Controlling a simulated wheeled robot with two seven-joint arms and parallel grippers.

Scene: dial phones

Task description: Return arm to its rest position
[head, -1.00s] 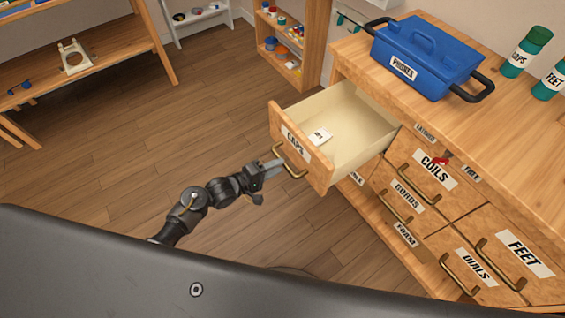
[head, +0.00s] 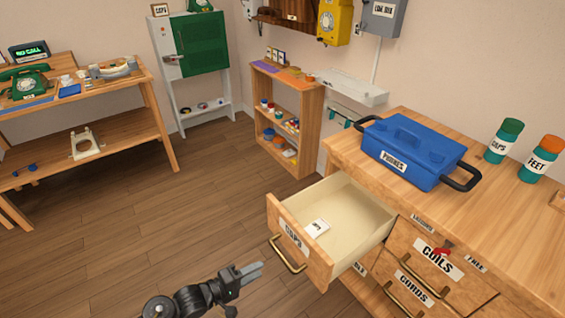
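My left gripper (head: 260,269) is in the lower middle of the head view, pointing right. It is just left of the brass handle (head: 284,257) of the drawer labelled CAPS (head: 290,236), and a small gap shows between them. Its fingers look close together and hold nothing that I can see; whether they are fully shut is unclear. The CAPS drawer stands pulled out of the wooden cabinet, with a small white labelled card (head: 317,228) inside. My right gripper is not in view.
A blue PHONES box (head: 412,153) and two green bottles stand on the cabinet top (head: 480,202). The COILS (head: 436,258) and CORDS drawers are shut. A workbench (head: 125,81) with a green phone stands far left. Open wooden floor (head: 190,195) lies between.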

